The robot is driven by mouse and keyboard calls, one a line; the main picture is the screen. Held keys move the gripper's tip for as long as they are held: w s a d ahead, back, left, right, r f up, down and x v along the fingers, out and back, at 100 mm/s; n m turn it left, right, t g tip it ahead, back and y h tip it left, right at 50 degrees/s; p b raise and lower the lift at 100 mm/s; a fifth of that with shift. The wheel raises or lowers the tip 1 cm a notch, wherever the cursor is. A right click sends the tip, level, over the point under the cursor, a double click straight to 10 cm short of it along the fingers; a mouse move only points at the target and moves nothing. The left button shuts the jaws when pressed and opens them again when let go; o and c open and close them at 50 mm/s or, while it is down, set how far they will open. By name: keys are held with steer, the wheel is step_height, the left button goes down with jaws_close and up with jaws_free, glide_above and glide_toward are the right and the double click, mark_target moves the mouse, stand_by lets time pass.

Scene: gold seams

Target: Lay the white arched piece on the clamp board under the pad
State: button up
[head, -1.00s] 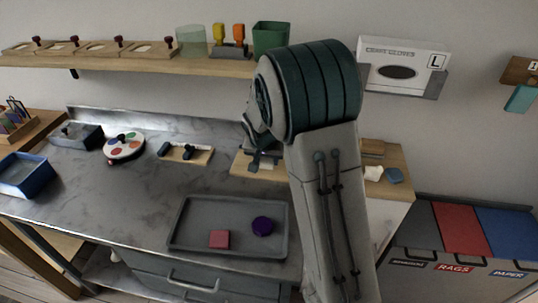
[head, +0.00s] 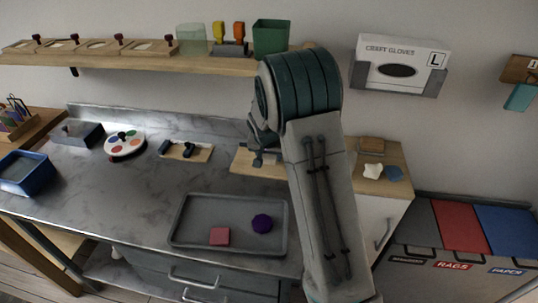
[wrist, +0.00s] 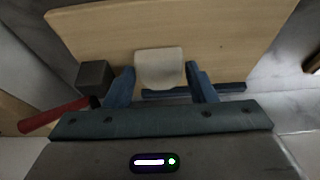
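The white arched piece (wrist: 160,69) is between the two blue fingers of my gripper (wrist: 160,77) in the wrist view. A dark block (wrist: 95,76) with a red handle (wrist: 52,116), seemingly part of the clamp, is left of my gripper. A dark blue bar (wrist: 232,88) runs behind the fingers. In the head view the board (head: 242,160) is partly hidden by my arm.
A grey tray (head: 182,235) with a red block and a purple piece is at the counter's front. A small board with dark fittings (head: 186,151) and a paint palette (head: 124,144) stand left. A shelf (head: 130,65) runs above. The counter's middle is clear.

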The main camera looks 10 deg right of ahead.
steer(key=shift+o, duration=0.9)
steer(key=shift+r, duration=0.1)
steer(key=shift+s+a+r, duration=0.1)
steer(key=shift+r, duration=0.4)
steer(key=v, duration=1.1)
steer(key=s+d+r+n+y, duration=0.1)
steer(key=s+r+n, duration=0.1)
steer(key=s, duration=1.2)
steer(key=s+r+n+g, duration=0.1)
steer(key=s+r+n, duration=0.1)
steer(key=s, duration=1.3)
steer(key=shift+s+d+r+y, duration=0.2)
steer(key=shift+d+y, duration=0.2)
